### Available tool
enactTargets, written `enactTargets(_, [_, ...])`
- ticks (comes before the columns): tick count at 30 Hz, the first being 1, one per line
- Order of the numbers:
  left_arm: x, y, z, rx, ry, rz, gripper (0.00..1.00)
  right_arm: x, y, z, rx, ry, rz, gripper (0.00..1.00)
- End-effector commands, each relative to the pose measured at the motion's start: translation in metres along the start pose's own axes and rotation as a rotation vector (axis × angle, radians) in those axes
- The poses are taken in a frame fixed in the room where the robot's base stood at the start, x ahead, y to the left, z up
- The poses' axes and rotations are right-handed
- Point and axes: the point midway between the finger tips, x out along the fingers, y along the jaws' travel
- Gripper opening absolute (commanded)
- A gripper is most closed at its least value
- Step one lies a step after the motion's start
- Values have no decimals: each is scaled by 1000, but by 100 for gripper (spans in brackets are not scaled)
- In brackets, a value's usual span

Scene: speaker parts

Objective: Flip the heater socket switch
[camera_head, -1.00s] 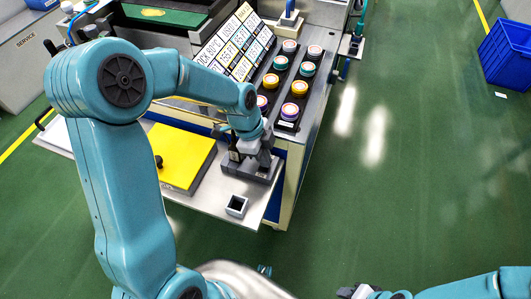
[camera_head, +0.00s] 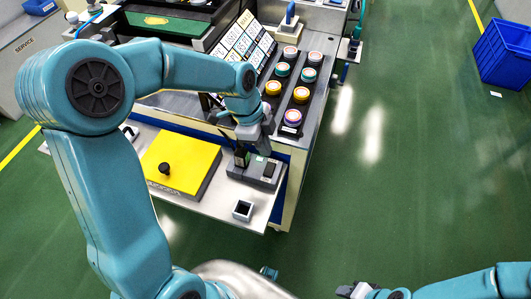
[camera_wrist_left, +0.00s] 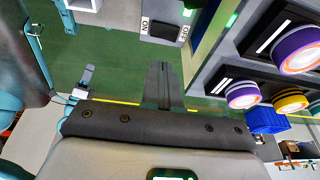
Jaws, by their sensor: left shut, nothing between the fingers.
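The heater socket is a dark grey block (camera_head: 240,172) on the right part of the metal shelf. It has a black rocker switch (camera_head: 270,170) and a dark plug (camera_head: 241,156). In the left wrist view the switch (camera_wrist_left: 163,29) lies between ON and OFF labels, with a small green light close by. Which side is pressed I cannot tell. My left gripper (camera_head: 264,151) is shut and empty, above and behind the socket; its closed fingers (camera_wrist_left: 163,82) point toward the switch and look apart from it. My right gripper (camera_head: 358,291) is at the bottom edge, partly visible.
A yellow plate (camera_head: 182,160) with a black knob lies left of the socket. A small open square box (camera_head: 243,210) stands in front. Several coloured round parts sit in black racks (camera_head: 290,130) behind. A label board (camera_head: 240,45) stands beside them.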

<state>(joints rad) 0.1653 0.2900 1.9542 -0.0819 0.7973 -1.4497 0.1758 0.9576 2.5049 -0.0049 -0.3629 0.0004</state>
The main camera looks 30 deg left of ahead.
Motion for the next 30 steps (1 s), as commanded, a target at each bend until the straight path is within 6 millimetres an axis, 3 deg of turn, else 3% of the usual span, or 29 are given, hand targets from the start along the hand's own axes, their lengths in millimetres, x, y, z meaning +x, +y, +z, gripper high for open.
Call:
enactTargets(6, [-40, -2, -2, 1, 1, -4, 0, 0, 0, 0, 0, 0, 0, 43])
enactTargets(10, [-55, -2, -2, 1, 0, -2, 0, -1, 0, 0, 0, 0, 0, 43])
enactTargets(30, [-67, -7, -2, 6, 1, -20, 0, 4, 2, 0, 0, 0, 0, 43])
